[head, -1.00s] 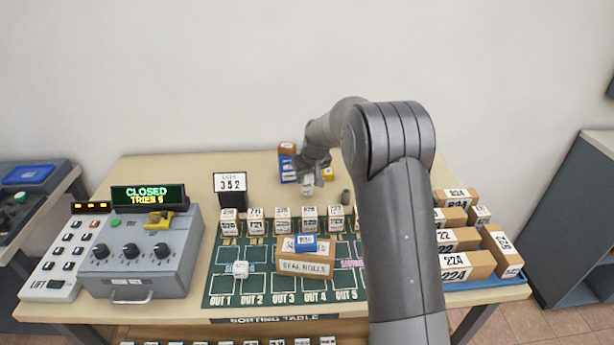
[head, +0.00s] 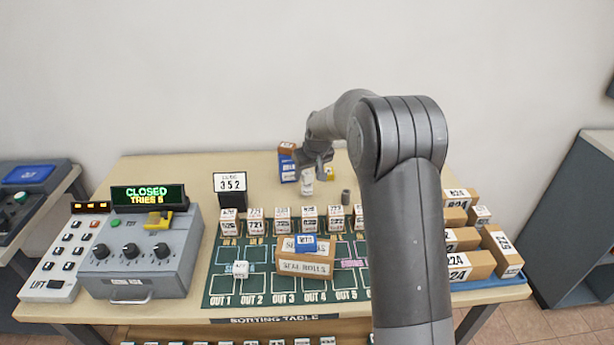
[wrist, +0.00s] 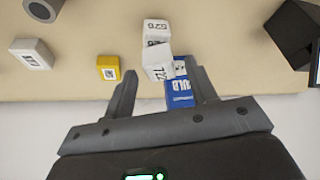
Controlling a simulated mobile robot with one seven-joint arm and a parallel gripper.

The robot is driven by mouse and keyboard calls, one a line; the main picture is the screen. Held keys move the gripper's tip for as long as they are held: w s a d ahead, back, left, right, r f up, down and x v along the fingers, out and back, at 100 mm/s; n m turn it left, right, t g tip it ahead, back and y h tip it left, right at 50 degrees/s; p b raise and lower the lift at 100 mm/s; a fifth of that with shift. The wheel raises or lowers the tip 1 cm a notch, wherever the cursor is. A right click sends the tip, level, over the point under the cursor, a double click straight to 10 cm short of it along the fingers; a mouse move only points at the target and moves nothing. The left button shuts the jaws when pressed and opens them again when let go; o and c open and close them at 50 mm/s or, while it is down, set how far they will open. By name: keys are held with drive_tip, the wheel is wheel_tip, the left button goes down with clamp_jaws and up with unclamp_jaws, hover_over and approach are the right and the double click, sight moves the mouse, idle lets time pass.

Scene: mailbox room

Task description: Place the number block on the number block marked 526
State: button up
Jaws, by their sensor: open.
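Two white number blocks stand behind the sorting mat, seemingly stacked; the lower (head: 307,188) and upper (head: 308,174) show in the head view. In the wrist view the nearer block (wrist: 158,65) has a number that looks like 721 or 722. It touches or overlaps the farther block (wrist: 157,29), whose label looks like 526 or 528; I cannot read it surely. My gripper (head: 318,160) is just above and behind them in the head view. In the wrist view my gripper (wrist: 161,68) is open, its fingers apart on either side of the nearer block.
A blue bulb box (wrist: 180,92) stands close behind the blocks. A yellow block (wrist: 108,67), a white block (wrist: 32,53) and a dark cylinder (head: 346,197) are nearby. A row of number blocks (head: 282,218) stands in front; boxes (head: 460,238) are stacked at right.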

drive_tip(key=s+d+r+m, duration=0.1)
drive_tip(key=s+d+r, duration=0.3)
drive_tip(key=s+r, duration=0.95)
drive_tip(key=s+d+r+m+t+h, duration=0.1)
drive_tip(key=s+r, duration=0.2)
drive_tip(key=s, duration=0.3)
drive_tip(key=s+d+r, duration=0.1)
drive_tip(key=s+r, duration=0.2)
drive_tip(key=s, duration=0.2)
drive_tip(key=s+d+f+m, duration=0.1)
drive_tip(key=s+f, duration=0.1)
drive_tip(key=s, duration=0.8)
drive_tip(key=s+d+f+m, duration=0.1)
drive_tip(key=s+d, duration=0.1)
drive_tip(key=s, duration=0.9)
drive_tip(key=shift+d+f+m+t+h, duration=0.3)
drive_tip(key=shift+f+h, duration=0.1)
